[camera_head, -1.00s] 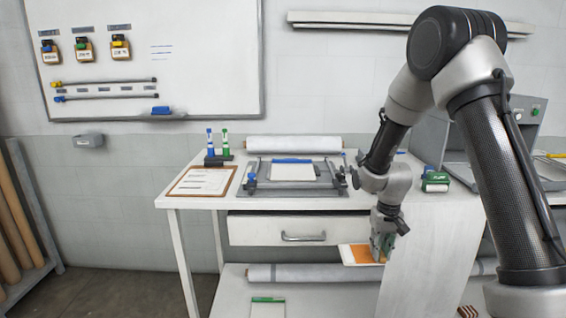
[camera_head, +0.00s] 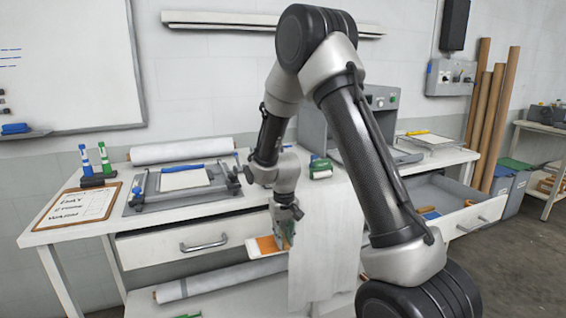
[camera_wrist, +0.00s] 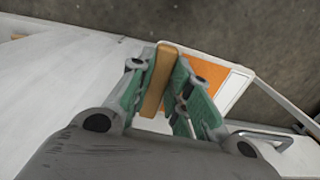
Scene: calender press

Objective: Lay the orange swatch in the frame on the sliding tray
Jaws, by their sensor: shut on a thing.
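My gripper (camera_head: 286,236) is shut on the orange swatch (camera_head: 266,245), which has a white part beside the orange and is held out in front of the workbench, below the worktop. In the wrist view the green fingers (camera_wrist: 160,78) close on a tan grip bar (camera_wrist: 160,82), with the orange face of the swatch (camera_wrist: 210,80) beyond it. A tray with a yellow handle (camera_head: 428,141) stands on the right of the worktop, by the grey press (camera_head: 385,112). It looks like the sliding tray; its frame is too small to make out. My arm hides part of the press.
A drawer (camera_head: 470,212) stands open at the right. A white sheet (camera_head: 325,235) hangs in front of the bench.

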